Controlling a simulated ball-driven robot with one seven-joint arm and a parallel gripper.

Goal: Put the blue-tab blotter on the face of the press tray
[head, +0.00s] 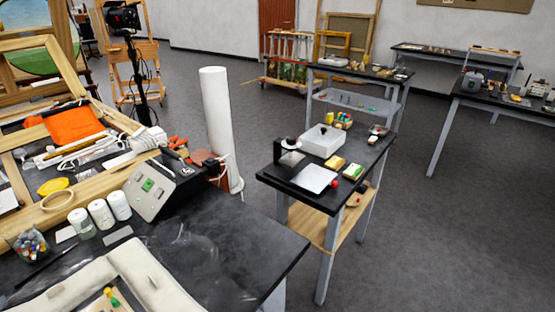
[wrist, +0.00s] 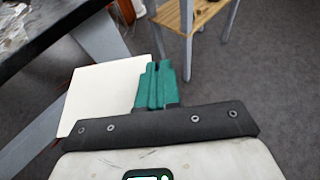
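In the wrist view, my gripper (wrist: 160,84) has its two teal fingers close together. A flat cream sheet (wrist: 100,92), which looks like the blotter, reaches from the fingers out to the left, over the floor with nothing seen under it. It appears pinched between the fingers; no blue tab shows, and the sheet's edge at the fingers is hidden. My gripper is not seen in the head view. There, a flat white square (head: 314,179) lies on the small black table; I cannot tell whether it is the press tray. A white open box (head: 322,141) stands behind it.
A cluttered dark bench (head: 245,240) fills the left, with a tall white roll (head: 217,125) beyond. Open floor (head: 440,240) lies to the right.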

